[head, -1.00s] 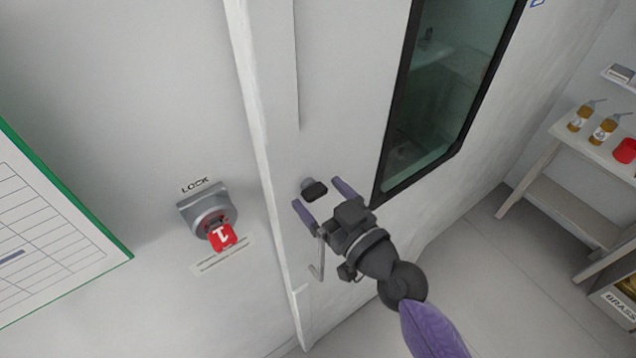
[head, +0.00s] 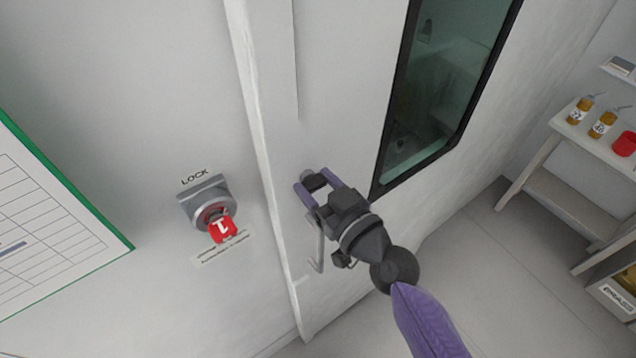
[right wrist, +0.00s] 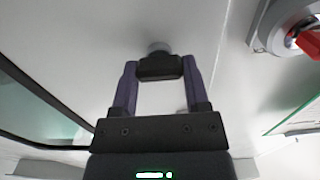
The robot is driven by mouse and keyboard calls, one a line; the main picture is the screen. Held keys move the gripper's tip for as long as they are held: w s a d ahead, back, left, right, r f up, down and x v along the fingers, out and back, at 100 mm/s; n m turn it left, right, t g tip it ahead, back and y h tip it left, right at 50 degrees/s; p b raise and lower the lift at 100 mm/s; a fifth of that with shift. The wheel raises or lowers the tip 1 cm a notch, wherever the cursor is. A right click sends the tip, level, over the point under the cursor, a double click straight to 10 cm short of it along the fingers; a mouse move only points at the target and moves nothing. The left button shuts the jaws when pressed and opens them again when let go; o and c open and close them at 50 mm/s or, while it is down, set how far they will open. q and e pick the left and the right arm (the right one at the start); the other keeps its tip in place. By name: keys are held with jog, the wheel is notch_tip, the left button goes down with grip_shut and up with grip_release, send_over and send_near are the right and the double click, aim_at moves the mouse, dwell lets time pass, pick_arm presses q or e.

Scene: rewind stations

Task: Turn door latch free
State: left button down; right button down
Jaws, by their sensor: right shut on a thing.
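The door latch is a small dark knob on a grey round stem (head: 307,175) on the white door, left of the window. My right gripper (head: 315,181) is shut on its dark knob, one finger on each side. In the right wrist view the dark knob (right wrist: 159,67) sits between the two purple fingers, with its stem (right wrist: 158,48) against the door. The knob lies crosswise between the fingers. My left gripper is not in view.
A grey lock switch (head: 208,199) with a red tag (head: 222,230) is on the wall to the left. A bent metal handle (head: 317,250) hangs just below my gripper. A dark-framed window (head: 440,85) is to the right. A shelf with bottles (head: 578,110) stands far right.

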jog(key=shift+m, duration=0.3)
jog(key=m, duration=0.8)
jog(key=shift+w+d+m, duration=0.1)
jog(key=shift+m, duration=0.2)
jog(key=m, duration=0.4)
jog(key=shift+f, duration=0.1)
jog(key=m, duration=0.4)
jog(key=shift+f+m, duration=0.1)
jog(key=shift+m, duration=0.4)
jog(key=shift+c, duration=0.4)
grip_release()
